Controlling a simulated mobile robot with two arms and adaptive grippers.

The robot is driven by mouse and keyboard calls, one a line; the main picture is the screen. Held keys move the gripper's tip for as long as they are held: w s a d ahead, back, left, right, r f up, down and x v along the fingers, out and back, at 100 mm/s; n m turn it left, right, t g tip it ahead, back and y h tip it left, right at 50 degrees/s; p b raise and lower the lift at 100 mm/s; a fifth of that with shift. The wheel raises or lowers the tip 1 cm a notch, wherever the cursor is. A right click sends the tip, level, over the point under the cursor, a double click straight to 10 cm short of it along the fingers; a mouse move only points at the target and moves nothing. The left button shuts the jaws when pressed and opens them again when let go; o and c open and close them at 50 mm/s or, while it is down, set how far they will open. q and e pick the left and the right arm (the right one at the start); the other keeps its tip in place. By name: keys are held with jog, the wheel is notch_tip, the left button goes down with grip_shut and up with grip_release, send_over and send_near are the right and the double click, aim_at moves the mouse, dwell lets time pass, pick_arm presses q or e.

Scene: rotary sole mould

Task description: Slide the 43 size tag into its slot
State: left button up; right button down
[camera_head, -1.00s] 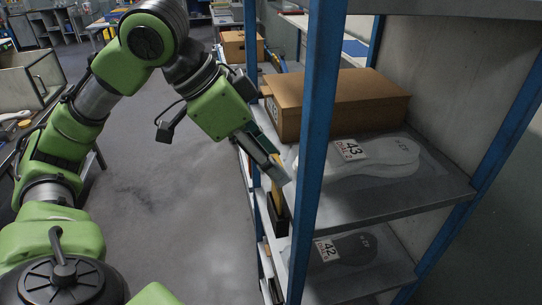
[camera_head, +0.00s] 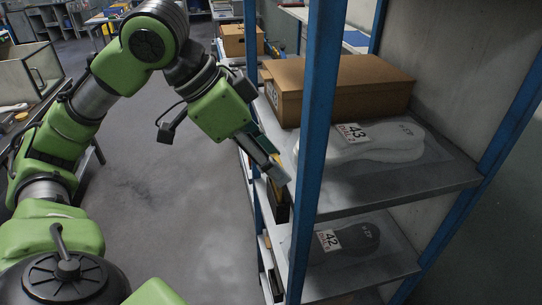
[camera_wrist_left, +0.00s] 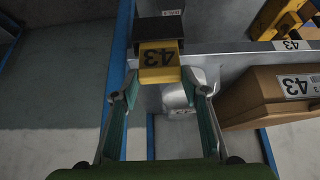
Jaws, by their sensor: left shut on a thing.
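The yellow size tag (camera_wrist_left: 158,74), marked 43, is between the fingertips of my left gripper (camera_wrist_left: 159,88), which is shut on it. In the left wrist view its far end meets the front of a black holder (camera_wrist_left: 158,28). I cannot tell how deep the tag sits in the holder. In the head view my left gripper (camera_head: 282,172) is at the shelf's left edge, beside the blue post. The tag and the holder are mostly hidden there by the gripper and the post. My right gripper is not in view.
A blue shelf post (camera_head: 318,110) stands close to the gripper. A cardboard box (camera_head: 350,88) and a pale sole with a 43 card (camera_head: 380,150) lie on the upper shelf. A dark sole (camera_head: 350,243) with a 42 card lies below.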

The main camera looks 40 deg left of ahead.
pick_arm(q)
jog(key=shift+f, duration=0.4)
jog(key=o, duration=0.9)
jog(key=v, duration=1.2)
